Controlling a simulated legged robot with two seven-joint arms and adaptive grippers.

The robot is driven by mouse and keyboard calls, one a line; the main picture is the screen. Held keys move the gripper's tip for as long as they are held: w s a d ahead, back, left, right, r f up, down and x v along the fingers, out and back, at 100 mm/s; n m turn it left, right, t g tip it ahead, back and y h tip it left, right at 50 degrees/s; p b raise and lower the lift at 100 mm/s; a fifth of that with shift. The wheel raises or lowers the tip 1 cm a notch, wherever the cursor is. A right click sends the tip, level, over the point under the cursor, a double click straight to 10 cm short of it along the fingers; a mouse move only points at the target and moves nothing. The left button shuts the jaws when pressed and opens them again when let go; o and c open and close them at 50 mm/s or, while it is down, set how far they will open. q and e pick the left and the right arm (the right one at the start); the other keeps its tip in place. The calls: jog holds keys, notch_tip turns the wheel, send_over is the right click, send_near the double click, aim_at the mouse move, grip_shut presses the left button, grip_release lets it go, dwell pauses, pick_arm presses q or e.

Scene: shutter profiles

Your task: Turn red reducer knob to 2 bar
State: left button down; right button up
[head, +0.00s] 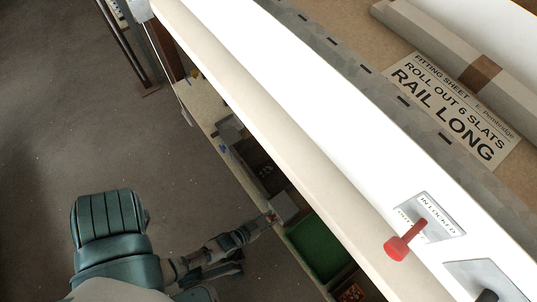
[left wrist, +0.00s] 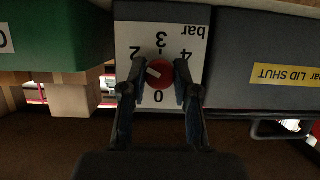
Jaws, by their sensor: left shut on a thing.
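The red reducer knob (left wrist: 160,74) shows in the left wrist view in front of a white dial plate (left wrist: 136,37). The dial appears upside down, with 0 below the knob, 2 at upper left, 3 above, 4 at upper right and "bar" at the top right. The knob's white mark points to the upper left, roughly toward the 2. My left gripper (left wrist: 160,88) is shut on the knob, a finger on each side. The fingers hide part of the dial. In the head view my left gripper (head: 268,217) reaches to the bench's lower side. My right gripper is not in view.
A grey box (left wrist: 265,60) labelled "LID SHUT" stands right of the dial, a green container (left wrist: 60,30) left. Floor at left is clear.

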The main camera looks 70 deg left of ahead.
pick_arm(q)
jog(key=shift+w+r+p, duration=0.15)
jog(key=shift+r+p, duration=0.15)
jog(key=shift+p, duration=0.2)
jog(key=shift+f+n+h, duration=0.1)
jog(key=shift+n+h, duration=0.2)
jog(key=shift+n, duration=0.3)
jog(key=shift+a+f, duration=0.15)
jog(key=c, duration=0.9)
grip_release()
jog(key=shift+o, duration=0.2)
notch_tip(320, 180, up, 10)
